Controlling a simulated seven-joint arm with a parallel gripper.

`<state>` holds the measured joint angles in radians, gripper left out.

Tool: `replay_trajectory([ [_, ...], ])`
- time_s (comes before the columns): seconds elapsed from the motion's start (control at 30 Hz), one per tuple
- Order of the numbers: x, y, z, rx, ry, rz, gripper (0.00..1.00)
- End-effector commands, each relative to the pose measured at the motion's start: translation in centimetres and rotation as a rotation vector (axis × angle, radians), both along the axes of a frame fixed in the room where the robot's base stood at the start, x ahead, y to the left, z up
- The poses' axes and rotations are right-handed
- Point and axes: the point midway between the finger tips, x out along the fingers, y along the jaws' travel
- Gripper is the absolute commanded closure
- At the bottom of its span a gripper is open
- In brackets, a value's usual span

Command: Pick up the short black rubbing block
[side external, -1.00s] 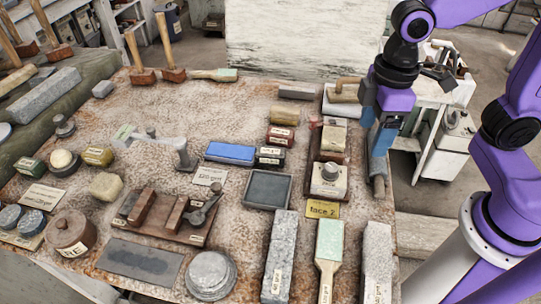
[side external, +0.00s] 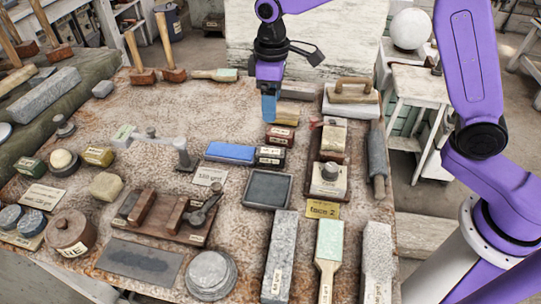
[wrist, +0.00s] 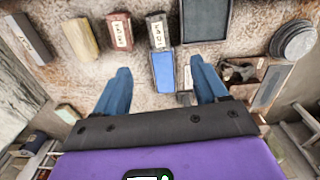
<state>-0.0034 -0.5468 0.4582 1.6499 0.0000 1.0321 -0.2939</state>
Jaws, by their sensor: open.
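The short black rubbing block (side external: 270,153) lies on the bench with pale labels on it, at the right end of a longer blue block (side external: 230,153). In the wrist view the black block (wrist: 156,20) is ahead of the fingertips, slightly left of centre, with the blue block (wrist: 163,72) framed between them. My gripper (side external: 269,118) hangs over the bench beyond the black block, near a yellow block (side external: 284,116). In the wrist view my gripper (wrist: 160,66) has its two blue fingers spread wide, empty.
A dark red labelled block (side external: 279,143) sits just beyond the black one; it also shows in the wrist view (wrist: 119,32). A dark framed slab (side external: 268,189) lies nearer the camera.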

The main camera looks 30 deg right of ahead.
Motion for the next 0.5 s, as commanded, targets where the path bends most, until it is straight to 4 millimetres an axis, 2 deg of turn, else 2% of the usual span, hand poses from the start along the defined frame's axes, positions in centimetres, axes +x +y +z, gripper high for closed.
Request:
replay_trajectory([
  [0.5, -0.1, -0.1, -9.4, -0.002, 0.005, -0.001, 0.28],
])
